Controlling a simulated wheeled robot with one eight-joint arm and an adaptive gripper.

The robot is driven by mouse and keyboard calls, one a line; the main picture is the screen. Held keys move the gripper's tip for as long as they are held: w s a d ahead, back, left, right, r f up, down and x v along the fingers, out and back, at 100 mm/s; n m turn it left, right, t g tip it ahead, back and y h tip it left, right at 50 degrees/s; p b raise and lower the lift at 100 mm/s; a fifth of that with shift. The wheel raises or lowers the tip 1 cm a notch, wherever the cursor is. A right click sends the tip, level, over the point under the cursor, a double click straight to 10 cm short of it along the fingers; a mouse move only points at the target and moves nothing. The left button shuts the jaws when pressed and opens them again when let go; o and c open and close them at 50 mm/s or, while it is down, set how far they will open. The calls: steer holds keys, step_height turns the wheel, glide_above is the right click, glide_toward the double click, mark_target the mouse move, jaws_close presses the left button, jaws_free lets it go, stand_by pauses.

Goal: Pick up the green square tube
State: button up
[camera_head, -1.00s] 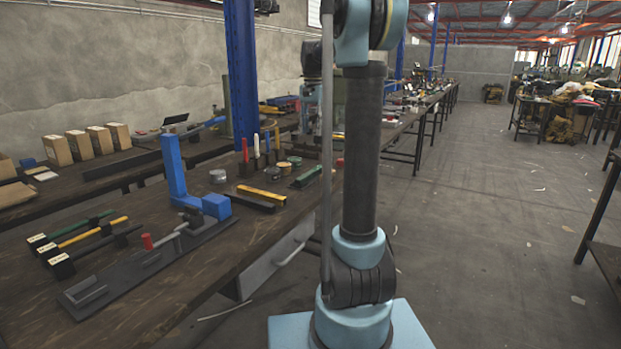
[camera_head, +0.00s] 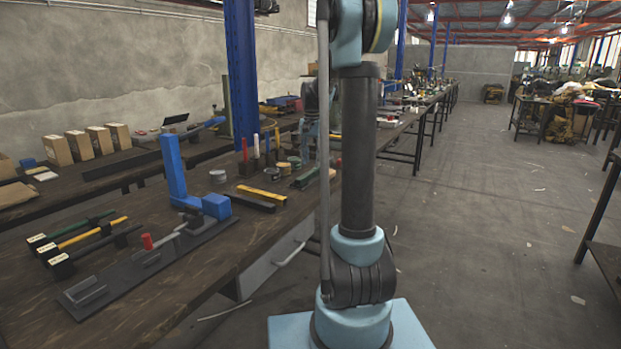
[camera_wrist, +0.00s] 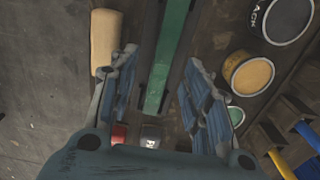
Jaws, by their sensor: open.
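The green square tube (camera_head: 305,177) lies on the long dark workbench, beside the small cans, partly near my arm column in the head view. In the wrist view the green square tube (camera_wrist: 168,50) runs lengthwise between the two fingers of my gripper (camera_wrist: 161,60). The fingers are open, one on each side of the tube, with a gap visible on both sides. I cannot tell how far above the bench the fingertips are. In the head view my gripper is mostly hidden behind the column.
Cans (camera_wrist: 248,73) stand right of the tube and a tan cylinder (camera_wrist: 104,42) lies left in the wrist view. Yellow and black bars (camera_head: 262,193) lie nearby. A blue press (camera_head: 175,170) stands on the bench. The floor (camera_head: 480,230) on the right is open.

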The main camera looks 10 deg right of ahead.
mark_target(311, 172)
steer(key=shift+w+a+f, duration=0.1)
steer(key=shift+a+f, duration=0.05)
steer(key=shift+f, duration=1.15)
steer(key=shift+a+f, duration=0.1)
steer(key=shift+f, duration=1.15)
jaws_close()
